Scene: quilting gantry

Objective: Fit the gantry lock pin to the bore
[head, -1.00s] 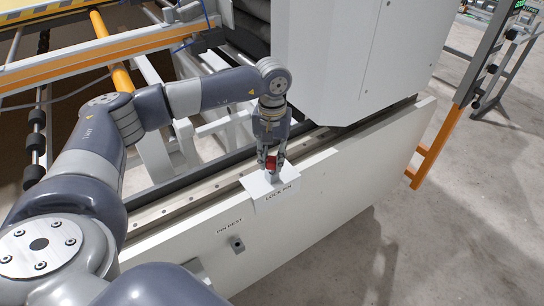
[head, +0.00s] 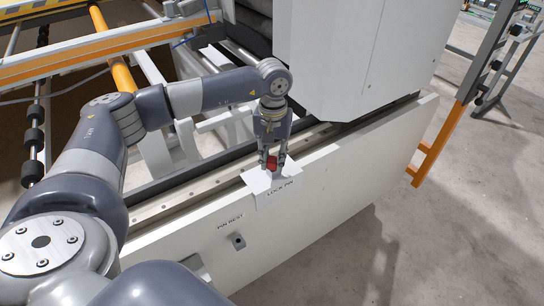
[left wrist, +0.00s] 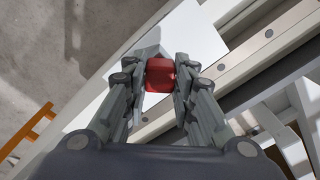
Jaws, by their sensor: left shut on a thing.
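The lock pin shows as a red head (head: 271,163) between the fingers of my left gripper (head: 272,165). The head also shows in the left wrist view (left wrist: 160,74), with a finger on each side. My left gripper is shut on it, pointing down over the white bracket labelled LOCK PIN (head: 276,191). The bracket top also shows in the left wrist view (left wrist: 198,38). The pin's shank and the bore are hidden under the head and fingers, so I cannot tell how deep the pin sits. My right gripper is not in view.
The bracket sits on a long white beam (head: 330,180). A small grey socket (head: 238,242) under the PIN REST label (head: 230,221) looks empty. A large white machine housing (head: 350,60) stands just behind. Concrete floor (head: 400,230) at right is clear.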

